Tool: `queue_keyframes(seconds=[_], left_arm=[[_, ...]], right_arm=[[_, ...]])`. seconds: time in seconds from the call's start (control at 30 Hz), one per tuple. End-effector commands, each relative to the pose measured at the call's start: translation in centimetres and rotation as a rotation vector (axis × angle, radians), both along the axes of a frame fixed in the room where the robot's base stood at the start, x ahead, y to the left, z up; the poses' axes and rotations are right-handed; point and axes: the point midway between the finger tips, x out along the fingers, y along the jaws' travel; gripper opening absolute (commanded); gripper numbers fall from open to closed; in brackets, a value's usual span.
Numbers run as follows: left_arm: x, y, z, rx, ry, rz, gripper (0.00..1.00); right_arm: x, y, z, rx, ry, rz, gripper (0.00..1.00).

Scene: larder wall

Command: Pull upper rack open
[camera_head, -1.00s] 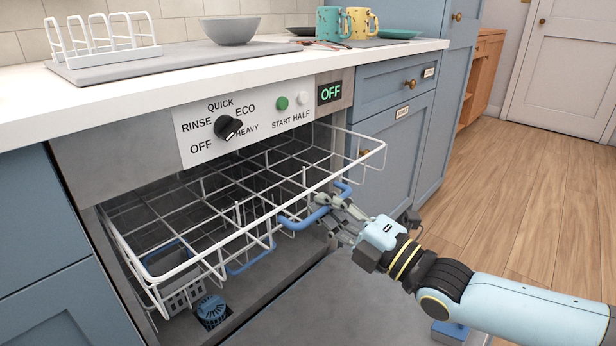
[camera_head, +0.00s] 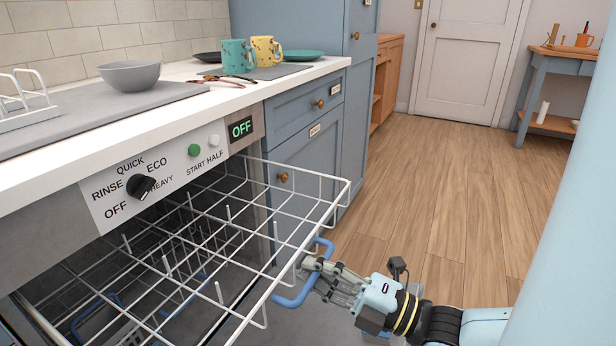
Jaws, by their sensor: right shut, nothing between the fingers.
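The upper rack (camera_head: 262,220) is a white wire basket in the dishwasher. It stands well out past the front panel, and its wires look empty. A blue handle (camera_head: 289,301) is fixed to its front edge. My right gripper (camera_head: 312,273) is at this handle, its fingers overlapping the handle's middle in the picture. The fingers are shut with nothing held between them; whether they touch the handle I cannot tell. My left gripper is not in view.
The control panel (camera_head: 117,199) has a black knob and a display (camera_head: 241,128) reading OFF. A grey bowl (camera_head: 130,75), a teal mug (camera_head: 238,56) and a yellow mug (camera_head: 267,50) stand on the counter. Wooden floor (camera_head: 440,190) lies clear to the right.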

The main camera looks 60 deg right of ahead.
Motion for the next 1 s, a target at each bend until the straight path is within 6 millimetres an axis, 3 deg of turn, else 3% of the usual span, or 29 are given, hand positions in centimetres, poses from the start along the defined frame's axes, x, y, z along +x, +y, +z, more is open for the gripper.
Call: queue_keyframes(seconds=[0.23, 0.5, 0.8, 1.0], left_arm=[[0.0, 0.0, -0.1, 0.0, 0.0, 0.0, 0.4], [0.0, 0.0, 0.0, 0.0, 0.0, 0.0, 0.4], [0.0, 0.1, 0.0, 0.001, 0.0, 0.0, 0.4], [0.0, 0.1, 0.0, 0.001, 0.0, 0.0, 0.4]], right_arm=[[-0.1, 0.0, -0.3, 0.0, 0.008, -0.002, 0.02], [0.0, 0.0, -0.1, 0.0, 0.004, -0.001, 0.34], [-0.3, 0.0, -0.1, 0.0, 0.003, 0.0, 0.34], [-3.4, -0.5, -0.8, -0.001, 0.007, 0.0, 0.34]])
